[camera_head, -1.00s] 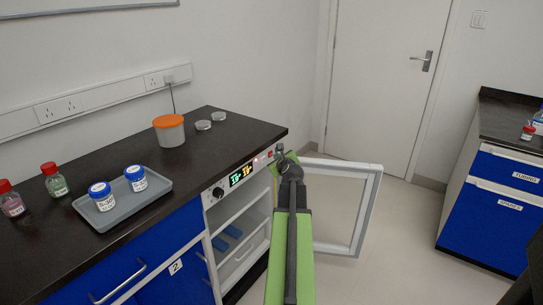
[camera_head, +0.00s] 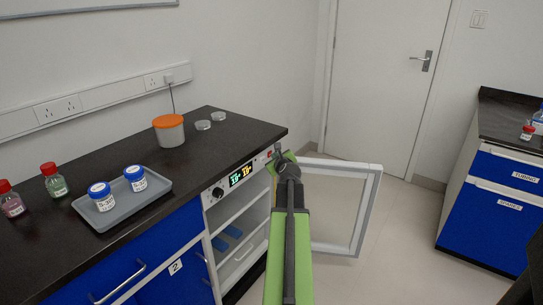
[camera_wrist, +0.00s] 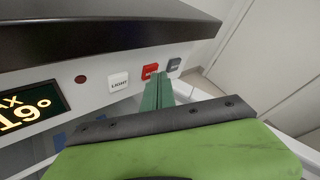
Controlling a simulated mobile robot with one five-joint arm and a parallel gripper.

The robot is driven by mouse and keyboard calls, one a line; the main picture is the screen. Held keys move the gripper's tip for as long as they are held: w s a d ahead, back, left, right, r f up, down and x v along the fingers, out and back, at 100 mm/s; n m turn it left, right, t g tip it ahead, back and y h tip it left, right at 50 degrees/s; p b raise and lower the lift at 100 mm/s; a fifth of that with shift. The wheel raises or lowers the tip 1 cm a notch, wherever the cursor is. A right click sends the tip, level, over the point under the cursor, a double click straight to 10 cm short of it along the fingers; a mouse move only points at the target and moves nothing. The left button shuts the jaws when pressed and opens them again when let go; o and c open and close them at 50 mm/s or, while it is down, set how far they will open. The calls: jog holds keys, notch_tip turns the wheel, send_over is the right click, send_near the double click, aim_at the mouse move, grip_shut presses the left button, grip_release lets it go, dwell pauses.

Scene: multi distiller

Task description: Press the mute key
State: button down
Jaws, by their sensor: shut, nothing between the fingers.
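The control panel (camera_head: 217,185) runs along the top front of the white open-doored cabinet below the black worktop. In the wrist view it carries a white LIGHT key (camera_wrist: 119,81), a red key (camera_wrist: 150,70) and a grey key (camera_wrist: 174,64). The lettering on the red and grey keys is too small to read, so I cannot tell which is the mute key. My gripper (camera_wrist: 158,80) is shut and empty. Its fingertips are just below and in front of the red key, near the gap to the grey one. I cannot tell whether they touch.
A dark red lamp (camera_wrist: 80,79) and a lit display (camera_wrist: 22,112) sit left of the keys. The worktop edge (camera_wrist: 110,40) overhangs above the panel. The cabinet's framed door (camera_head: 372,210) stands open at the right, beside my arm.

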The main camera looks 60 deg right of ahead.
jog(key=shift+s, duration=0.45)
jog(key=s, duration=0.6)
dwell(0.9)
